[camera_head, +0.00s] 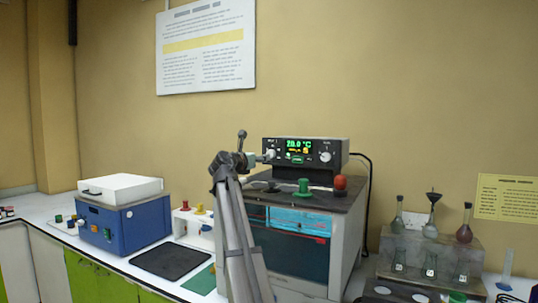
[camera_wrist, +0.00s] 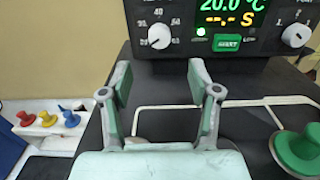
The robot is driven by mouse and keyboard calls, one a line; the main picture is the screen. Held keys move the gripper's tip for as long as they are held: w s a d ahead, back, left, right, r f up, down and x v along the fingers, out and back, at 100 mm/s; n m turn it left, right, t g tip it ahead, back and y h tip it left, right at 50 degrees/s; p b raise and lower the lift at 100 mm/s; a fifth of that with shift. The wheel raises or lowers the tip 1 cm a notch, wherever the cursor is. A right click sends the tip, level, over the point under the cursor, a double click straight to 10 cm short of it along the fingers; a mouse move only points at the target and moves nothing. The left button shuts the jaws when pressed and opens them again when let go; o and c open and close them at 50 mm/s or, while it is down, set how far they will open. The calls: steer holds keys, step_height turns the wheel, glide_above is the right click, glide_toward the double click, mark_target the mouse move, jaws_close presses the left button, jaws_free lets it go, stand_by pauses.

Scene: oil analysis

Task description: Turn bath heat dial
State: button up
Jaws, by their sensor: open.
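The black control box (camera_head: 340,150) stands on the bath unit and its lit display reads 20.0 °C. Its left dial (camera_wrist: 160,36) is a white knob with a numbered scale; it also shows in the head view (camera_head: 270,154). A second white dial (camera_wrist: 296,35) sits at the right of the panel. I cannot read which label marks the heat dial. My gripper (camera_wrist: 160,82) is open and empty, its fingertips in front of and below the left dial, apart from it in the wrist view. In the head view my gripper (camera_head: 252,158) is beside the left dial, partly overlapped by my arm.
The bath top holds a green stopper (camera_head: 303,187) and a red one (camera_head: 340,182). A blue box with a white lid (camera_head: 120,190) and a dark mat (camera_head: 171,261) lie left. Glass flasks (camera_head: 464,226) stand on a rack at right.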

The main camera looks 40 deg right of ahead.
mark_target(271, 153)
steer(key=p+x, duration=0.1)
steer(key=x, duration=0.9)
steer(key=c, duration=1.2)
